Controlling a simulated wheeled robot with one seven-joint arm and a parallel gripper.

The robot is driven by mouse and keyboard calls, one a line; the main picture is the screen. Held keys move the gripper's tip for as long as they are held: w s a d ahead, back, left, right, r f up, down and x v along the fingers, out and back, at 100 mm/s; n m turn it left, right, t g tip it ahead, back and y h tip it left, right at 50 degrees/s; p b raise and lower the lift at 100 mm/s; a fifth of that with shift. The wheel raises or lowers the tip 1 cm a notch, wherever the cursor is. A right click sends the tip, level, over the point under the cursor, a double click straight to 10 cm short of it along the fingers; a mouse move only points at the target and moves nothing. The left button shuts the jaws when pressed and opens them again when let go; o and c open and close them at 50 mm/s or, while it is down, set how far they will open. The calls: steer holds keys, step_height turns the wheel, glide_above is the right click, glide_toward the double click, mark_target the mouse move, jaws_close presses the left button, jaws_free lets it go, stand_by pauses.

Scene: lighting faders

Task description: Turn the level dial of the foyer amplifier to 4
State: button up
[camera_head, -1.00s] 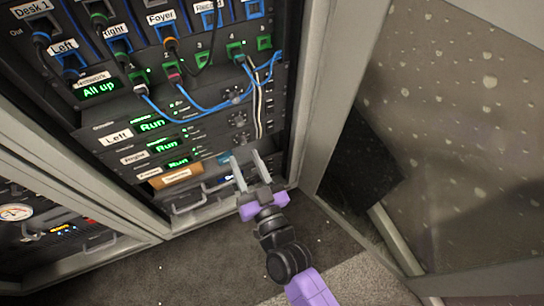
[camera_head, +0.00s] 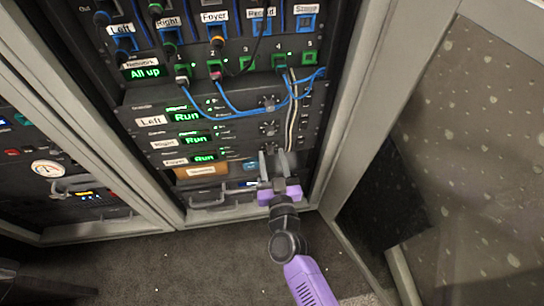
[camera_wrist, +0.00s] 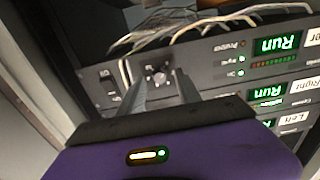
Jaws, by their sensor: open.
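The foyer amplifier (camera_head: 205,157) is the lowest of three stacked amplifiers, with a green "Run" display and a Foyer label. In the wrist view, which is upside down, its display (camera_wrist: 277,44) is at the upper right. Its level dial (camera_wrist: 158,72) is a dark round knob on a lighter plate, framed by my fingertips. I cannot read its setting.
The Right amplifier's dial (camera_head: 268,128) and the Left amplifier's dial (camera_head: 268,102) sit above. An orange-brown panel (camera_head: 202,171) and a drawer handle (camera_head: 208,203) are below. The cabinet's frame (camera_head: 345,120) stands at right.

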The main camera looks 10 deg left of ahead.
steer(key=shift+w+a, duration=0.15)
steer(key=shift+w, duration=0.2)
steer(key=shift+c, duration=0.4)
jaws_close()
